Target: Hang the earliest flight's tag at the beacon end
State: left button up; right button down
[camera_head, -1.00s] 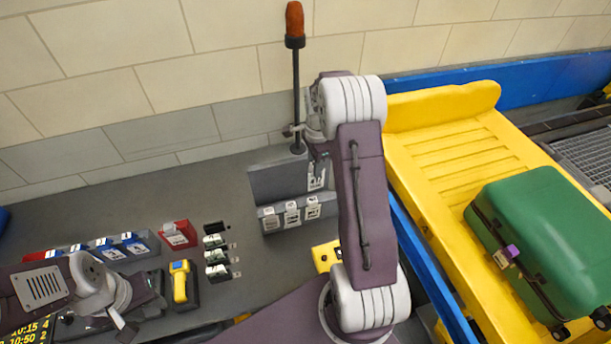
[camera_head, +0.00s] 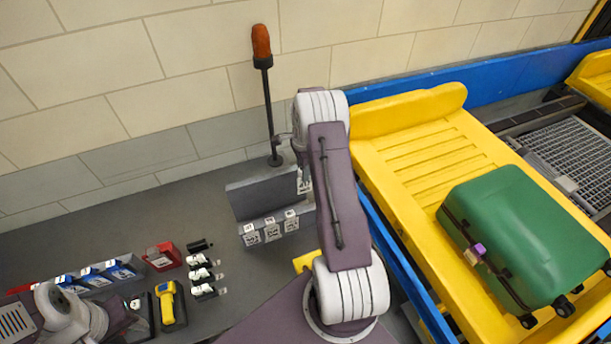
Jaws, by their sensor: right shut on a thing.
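The orange-topped beacon (camera_head: 262,45) stands on a dark pole behind the grey stepped rack (camera_head: 258,203). Three white tags hang in a row on the rack's lower front: a left tag (camera_head: 251,236), a middle tag (camera_head: 272,231) and a right tag (camera_head: 291,221). My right gripper (camera_head: 301,168) is mostly hidden behind my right arm, at the rack's upper right end. It is shut on a white tag (camera_head: 304,184), only partly seen. Whether that tag touches the rack is hidden. My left gripper (camera_head: 92,338) is at the lower left edge, its fingers unclear.
A green suitcase (camera_head: 525,235) with a purple label lies on the yellow tray (camera_head: 405,140) at right. Blue card holders (camera_head: 95,276), a red box (camera_head: 162,257), a yellow scanner (camera_head: 168,302) and several small rolls (camera_head: 203,275) stand on the grey counter (camera_head: 150,215).

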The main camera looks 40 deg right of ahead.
aim_at(296, 169)
jog(key=shift+w+r, duration=0.1)
jog(key=shift+w, duration=0.65)
jog(key=w, duration=0.1)
jog(key=w+d, duration=0.1)
jog(key=w, duration=0.3)
jog(key=shift+d, duration=0.3)
jog(key=shift+s+f+b, duration=0.1)
jog(key=shift+f+b, duration=1.55)
jog(key=shift+f, duration=0.4)
jog(key=c, duration=1)
grip_release()
jog(key=shift+c, duration=0.2)
jog(key=shift+r, duration=0.1)
